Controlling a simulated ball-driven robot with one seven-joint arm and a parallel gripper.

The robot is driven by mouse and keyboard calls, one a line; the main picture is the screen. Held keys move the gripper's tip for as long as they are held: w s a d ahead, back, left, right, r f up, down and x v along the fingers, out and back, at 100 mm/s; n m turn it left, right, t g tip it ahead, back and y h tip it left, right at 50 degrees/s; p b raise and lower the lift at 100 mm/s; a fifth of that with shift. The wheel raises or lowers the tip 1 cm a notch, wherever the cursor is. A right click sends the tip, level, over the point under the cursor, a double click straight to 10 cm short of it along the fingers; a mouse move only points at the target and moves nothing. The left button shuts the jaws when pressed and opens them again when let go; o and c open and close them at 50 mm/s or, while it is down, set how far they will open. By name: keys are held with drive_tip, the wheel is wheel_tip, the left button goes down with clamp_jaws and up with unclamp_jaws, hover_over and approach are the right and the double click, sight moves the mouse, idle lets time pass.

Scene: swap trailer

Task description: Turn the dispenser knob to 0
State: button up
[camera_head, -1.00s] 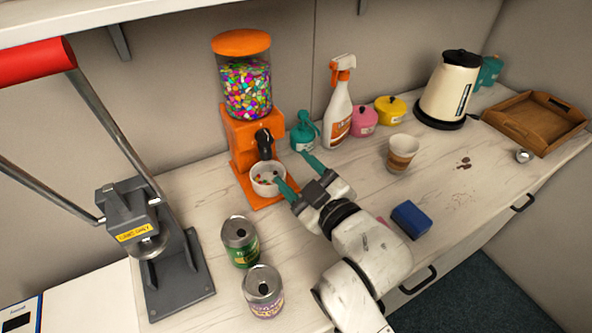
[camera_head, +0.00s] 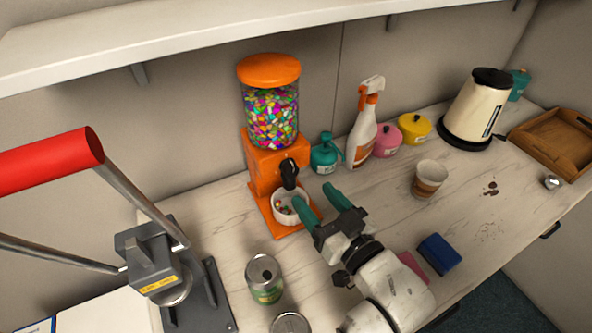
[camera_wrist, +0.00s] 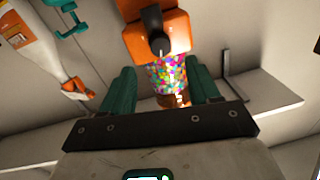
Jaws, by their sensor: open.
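The orange candy dispenser (camera_head: 262,155) stands against the back wall with a clear jar of coloured candies on top. Its black knob (camera_head: 289,172) is on the front, above a white bowl (camera_head: 291,208) with a few candies in it. In the wrist view the knob (camera_wrist: 158,40) shows upside down at the top centre, beyond my fingers. My gripper (camera_head: 319,201) is open and empty, its two teal fingers pointing at the dispenser front, apart from the knob. One finger overlaps the bowl's right side in the head view. I cannot read any number at the knob.
A teal pump bottle (camera_head: 325,153) and a spray bottle (camera_head: 363,130) stand right of the dispenser. A green can (camera_head: 264,280) is in front. A grey press (camera_head: 160,262) with a red handle is at left.

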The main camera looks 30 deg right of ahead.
sight(293, 173)
drive_tip(key=w, duration=0.4)
drive_tip(key=w+p, duration=0.1)
drive_tip(key=w, duration=0.2)
drive_tip(key=shift+w+a, duration=0.1)
drive_tip(key=shift+a, duration=0.25)
